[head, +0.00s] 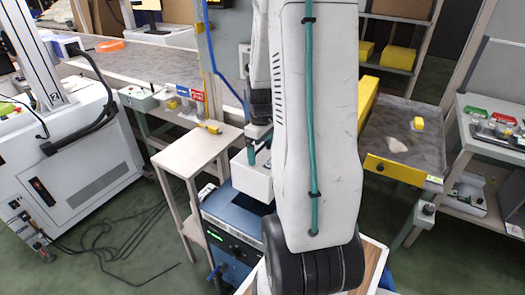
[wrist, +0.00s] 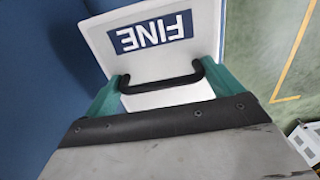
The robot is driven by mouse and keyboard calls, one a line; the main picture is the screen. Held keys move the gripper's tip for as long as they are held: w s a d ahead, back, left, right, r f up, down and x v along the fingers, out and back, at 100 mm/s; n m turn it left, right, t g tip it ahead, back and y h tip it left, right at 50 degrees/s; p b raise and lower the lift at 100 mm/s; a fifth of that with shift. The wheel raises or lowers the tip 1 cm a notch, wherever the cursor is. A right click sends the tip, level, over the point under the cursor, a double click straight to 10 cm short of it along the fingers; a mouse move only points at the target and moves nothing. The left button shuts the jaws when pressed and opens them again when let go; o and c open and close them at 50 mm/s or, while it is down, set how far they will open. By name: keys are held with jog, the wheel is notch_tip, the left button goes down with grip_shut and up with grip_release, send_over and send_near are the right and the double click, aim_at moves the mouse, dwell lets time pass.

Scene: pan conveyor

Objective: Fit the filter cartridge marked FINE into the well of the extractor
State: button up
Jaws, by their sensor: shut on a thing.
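The white filter cartridge marked FINE (wrist: 158,62) fills the top of the wrist view, its blue label upside down there. My gripper (wrist: 160,88) is shut on the cartridge's black handle, with a teal finger at each end of it. In the head view my gripper (head: 259,148) is partly behind my arm, and the white cartridge (head: 250,181) shows beneath it. A blue cabinet (head: 228,236), apparently the extractor, stands directly below.
A small pale table (head: 190,153) stands left of the blue cabinet, with a yellow item (head: 210,127) at its back edge. A grey-topped conveyor (head: 405,135) is at the right. Cables (head: 110,250) lie on the green floor at left.

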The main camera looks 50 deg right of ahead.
jog(key=shift+w+a, duration=0.2)
jog(key=shift+a, duration=0.1)
jog(key=shift+f, duration=0.1)
